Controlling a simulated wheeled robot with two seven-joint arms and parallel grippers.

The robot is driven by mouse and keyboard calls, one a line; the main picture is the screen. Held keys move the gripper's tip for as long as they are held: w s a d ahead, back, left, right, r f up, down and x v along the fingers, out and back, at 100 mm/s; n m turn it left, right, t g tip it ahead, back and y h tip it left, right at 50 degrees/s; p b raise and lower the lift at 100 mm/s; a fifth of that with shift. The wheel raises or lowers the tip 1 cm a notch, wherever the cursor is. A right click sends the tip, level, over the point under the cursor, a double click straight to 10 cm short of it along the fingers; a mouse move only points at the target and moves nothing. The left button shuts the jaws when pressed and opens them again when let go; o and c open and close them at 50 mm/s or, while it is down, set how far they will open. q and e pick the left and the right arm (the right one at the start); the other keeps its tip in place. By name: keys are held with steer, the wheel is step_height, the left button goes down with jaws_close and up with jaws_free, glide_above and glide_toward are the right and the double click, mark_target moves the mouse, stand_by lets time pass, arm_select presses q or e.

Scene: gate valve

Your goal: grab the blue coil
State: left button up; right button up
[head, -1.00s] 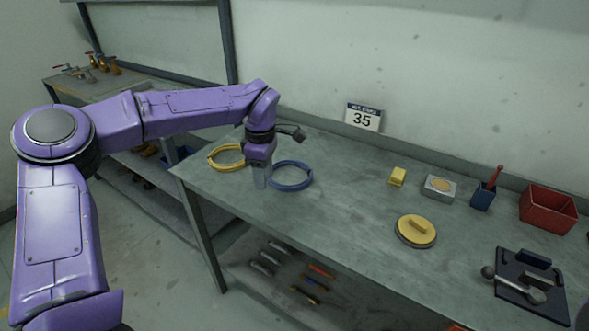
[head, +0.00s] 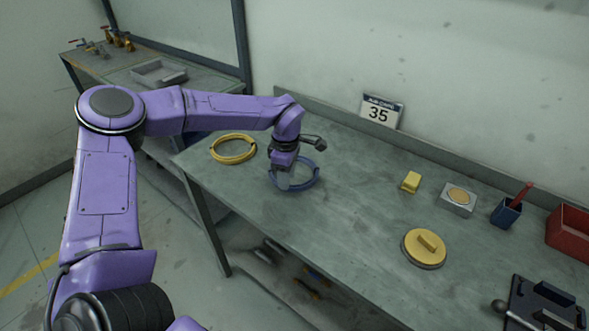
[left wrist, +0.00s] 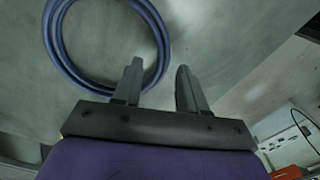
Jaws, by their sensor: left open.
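The blue coil (head: 316,178) lies flat on the grey bench near its left end. In the left wrist view the blue coil (left wrist: 64,62) fills the upper left as a ring. My left gripper (head: 284,186) points down at the near left side of the coil and hides part of it. In the left wrist view my left gripper (left wrist: 158,72) is open, with its left finger overlapping the coil's edge and its right finger outside the ring. Nothing is seen held between the fingers. My right gripper is not in view.
A yellow coil (head: 233,149) lies just left of the blue one. A yellow block (head: 411,182), a grey box (head: 458,198), a blue cup (head: 506,212), a yellow disc (head: 424,248) and a red bin (head: 570,232) stand to the right. The bench (head: 350,225) between is clear.

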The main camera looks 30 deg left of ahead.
arm_select(q)
steer(key=shift+f, duration=0.95)
jaws_close()
